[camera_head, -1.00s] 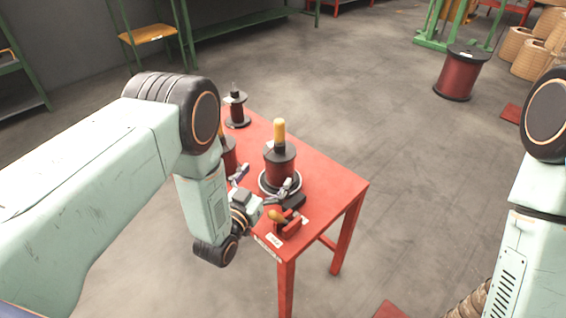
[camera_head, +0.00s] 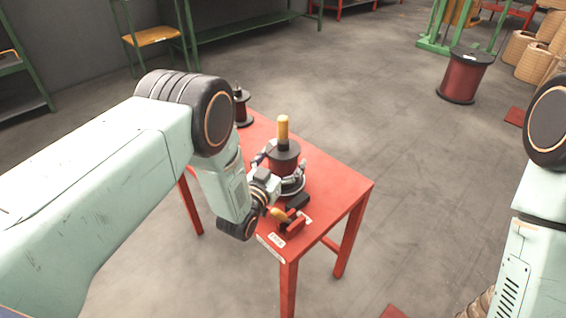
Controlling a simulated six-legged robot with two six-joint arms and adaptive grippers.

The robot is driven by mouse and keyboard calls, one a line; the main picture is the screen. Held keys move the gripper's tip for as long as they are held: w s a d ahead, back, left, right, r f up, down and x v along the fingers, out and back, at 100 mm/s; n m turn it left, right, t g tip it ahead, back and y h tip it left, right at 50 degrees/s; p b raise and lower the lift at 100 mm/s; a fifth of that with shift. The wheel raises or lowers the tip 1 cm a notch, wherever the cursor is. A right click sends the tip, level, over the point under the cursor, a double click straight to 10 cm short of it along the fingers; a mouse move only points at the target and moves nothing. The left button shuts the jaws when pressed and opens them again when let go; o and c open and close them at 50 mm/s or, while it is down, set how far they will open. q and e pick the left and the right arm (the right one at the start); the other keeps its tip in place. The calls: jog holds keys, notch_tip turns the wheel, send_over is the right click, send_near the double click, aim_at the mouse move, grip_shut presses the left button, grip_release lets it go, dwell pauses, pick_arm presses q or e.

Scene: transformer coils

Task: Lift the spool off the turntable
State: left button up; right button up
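The spool (camera_head: 283,162) has a dark red winding, black flanges and a yellow post (camera_head: 283,129) sticking up from its top. It stands upright on the round turntable (camera_head: 297,191) on the red table (camera_head: 335,185). My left gripper (camera_head: 278,166) is low at the spool's near left side. Its fingers are apart, one on the left of the spool and one in front on the right. I see no clear grip, and contact is too small to tell. My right arm is at the right edge; its gripper is out of view.
A dark smaller spool (camera_head: 241,106) stands at the table's back left. A large red spool (camera_head: 465,77) stands on the floor. The table's right part is clear.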

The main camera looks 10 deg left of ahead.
pick_arm(q)
jog(key=c, duration=1.5)
jog(key=shift+r, duration=0.1)
jog(key=shift+c, duration=0.2)
